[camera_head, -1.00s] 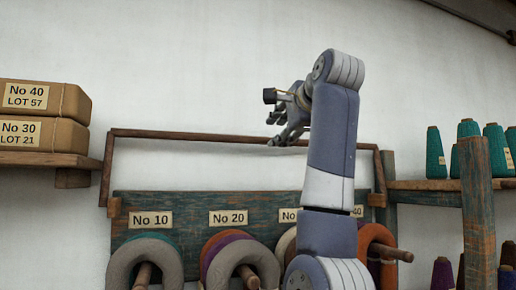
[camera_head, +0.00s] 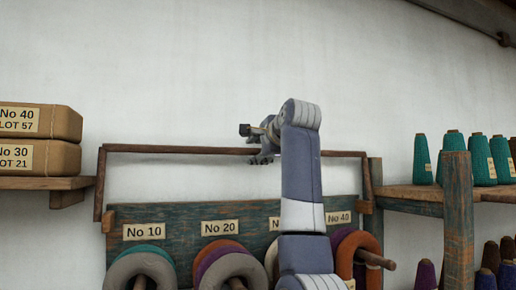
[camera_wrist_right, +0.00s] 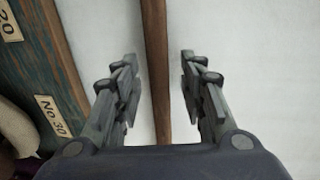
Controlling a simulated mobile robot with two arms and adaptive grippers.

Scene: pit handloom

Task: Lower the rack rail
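The rack rail (camera_head: 190,150) is a thin brown bar on two side arms. It stands raised above the blue-green rack board (camera_head: 180,215) against the white wall. My right gripper (camera_head: 262,150) is at the middle of the rail. In the right wrist view the rail (camera_wrist_right: 156,70) runs between the two fingers of my right gripper (camera_wrist_right: 160,88), with a gap on each side. The fingers are open and do not touch it. My right arm hides part of the rail and board. My left gripper is not in view.
Yarn rings (camera_head: 143,268) hang on pegs below the labels. Wrapped packages (camera_head: 40,122) sit on a left shelf (camera_head: 66,186). Teal cones (camera_head: 452,150) stand on a right shelf (camera_head: 415,192) beside a wooden post (camera_head: 457,215). The wall above the rail is clear.

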